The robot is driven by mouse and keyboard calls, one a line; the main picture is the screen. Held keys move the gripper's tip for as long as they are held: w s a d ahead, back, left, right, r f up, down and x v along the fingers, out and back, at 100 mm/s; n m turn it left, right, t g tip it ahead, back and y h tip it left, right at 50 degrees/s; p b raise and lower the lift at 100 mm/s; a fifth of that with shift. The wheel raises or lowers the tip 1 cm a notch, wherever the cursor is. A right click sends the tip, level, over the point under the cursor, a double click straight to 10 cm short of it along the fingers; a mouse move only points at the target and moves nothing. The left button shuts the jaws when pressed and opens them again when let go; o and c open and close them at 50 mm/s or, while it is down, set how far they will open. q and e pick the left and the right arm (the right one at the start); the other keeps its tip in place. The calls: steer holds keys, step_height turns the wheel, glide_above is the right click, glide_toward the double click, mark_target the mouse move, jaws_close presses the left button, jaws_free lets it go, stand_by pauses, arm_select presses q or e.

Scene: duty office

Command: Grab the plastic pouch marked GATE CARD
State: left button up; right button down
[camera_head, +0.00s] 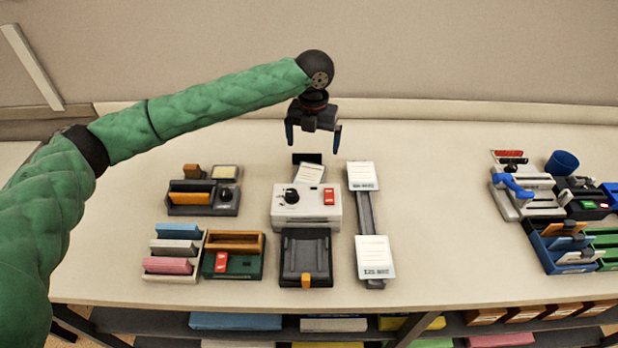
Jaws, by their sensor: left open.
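My left gripper (314,142) hangs above the back middle of the desk, fingers pointing down and apart, with nothing between them. Below it, a white printed sheet (310,173) leans at the back of a white device (306,208) with a black knob and red switch. To its right, a grey rail (366,212) has a white printed piece (362,176) at its far end and another white printed piece (375,257) at its near end. The print is too small to read, so I cannot tell which piece, if any, is the GATE CARD pouch. My right gripper is out of view.
A black tray (306,259) stands in front of the device. Organisers (203,197) and a green box (233,263) stand to the left. A blue cup (562,163) and several desk items stand far right. The desk between (450,220) is clear.

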mark_target(309, 176)
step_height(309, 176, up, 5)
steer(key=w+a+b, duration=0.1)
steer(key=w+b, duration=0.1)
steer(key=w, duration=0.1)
arm_select(q)
steer(key=shift+a+f+p, duration=0.1)
steer(key=shift+f+p, duration=0.6)
steer(key=shift+f, duration=1.8)
steer(key=f+p, duration=0.1)
steer(key=f, duration=0.1)
steer(key=f+p, duration=0.1)
steer(key=f, duration=0.1)
steer(key=shift+s+a+p, duration=0.3)
steer(key=shift+a, duration=0.1)
steer(key=shift+f, duration=0.6)
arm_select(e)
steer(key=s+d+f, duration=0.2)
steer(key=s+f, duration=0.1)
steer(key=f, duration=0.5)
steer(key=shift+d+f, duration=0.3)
arm_select(q)
steer(key=c, duration=1)
steer(key=shift+c, duration=0.6)
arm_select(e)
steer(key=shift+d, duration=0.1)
